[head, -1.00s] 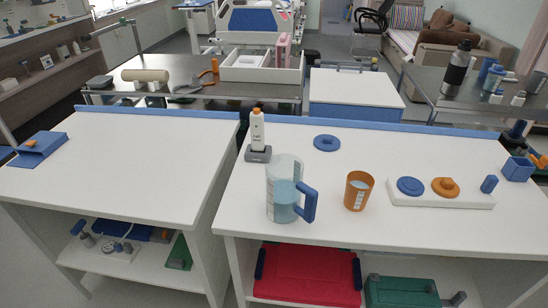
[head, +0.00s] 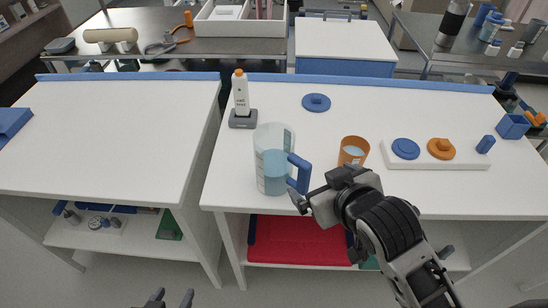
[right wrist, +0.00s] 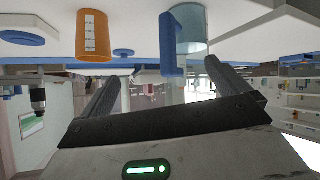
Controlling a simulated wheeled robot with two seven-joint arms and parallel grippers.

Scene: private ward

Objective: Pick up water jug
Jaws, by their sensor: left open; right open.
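The water jug (head: 268,158) is clear with blue water and a blue handle (head: 299,173). It stands upright near the front edge of the right white table. My right gripper (head: 318,188) is open just in front of and right of the handle. In the right wrist view, which is upside down, the jug (right wrist: 192,28) and its handle (right wrist: 171,42) lie between the directions of my two fingers (right wrist: 165,85); no contact shows. My left gripper (head: 170,299) is open and empty at the bottom edge of the head view.
An orange cup (head: 353,151) stands close right of the jug, beside my right gripper. A white bottle (head: 240,93) on a grey base is behind left. A white tray (head: 470,164) with lids is right. A blue disc (head: 316,102) lies behind.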

